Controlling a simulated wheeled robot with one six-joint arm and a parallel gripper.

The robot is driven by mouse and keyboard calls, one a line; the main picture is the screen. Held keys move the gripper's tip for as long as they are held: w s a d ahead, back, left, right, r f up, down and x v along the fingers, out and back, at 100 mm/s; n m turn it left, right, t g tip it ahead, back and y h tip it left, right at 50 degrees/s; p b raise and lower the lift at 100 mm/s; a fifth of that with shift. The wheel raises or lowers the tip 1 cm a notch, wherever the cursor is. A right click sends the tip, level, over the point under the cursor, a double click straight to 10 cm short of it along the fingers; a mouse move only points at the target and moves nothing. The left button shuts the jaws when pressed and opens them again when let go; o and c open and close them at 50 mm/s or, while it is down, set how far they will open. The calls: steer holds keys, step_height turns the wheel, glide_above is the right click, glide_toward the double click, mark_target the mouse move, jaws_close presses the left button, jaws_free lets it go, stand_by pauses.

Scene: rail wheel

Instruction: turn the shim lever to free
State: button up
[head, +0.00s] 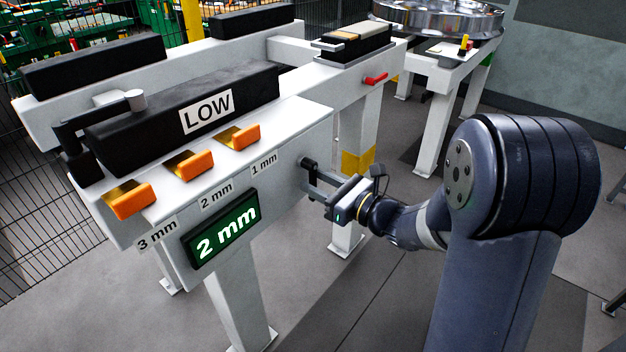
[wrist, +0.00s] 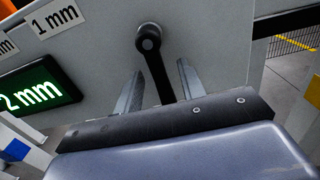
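The shim lever is a black lever (head: 307,162) on the white front face of the bench, right of the "1 mm" label. In the wrist view the lever (wrist: 156,68) hangs from a round pivot at the top and slants slightly down to the right. My gripper (head: 318,182) is at the lever in the head view. In the wrist view my gripper (wrist: 160,70) has its two fingers apart, one on each side of the lever arm, with gaps visible on both sides. The lever's lower end is hidden behind the gripper body.
A green display (head: 222,229) reads "2 mm". Three orange shims (head: 189,164) sit above labels "3 mm", "2 mm" and "1 mm". A black block (head: 190,115) marked "LOW" lies on top. A red handle (head: 376,79) is farther right.

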steer(key=shift+x, duration=0.85)
steer(key=shift+c, duration=0.2)
jaws_close()
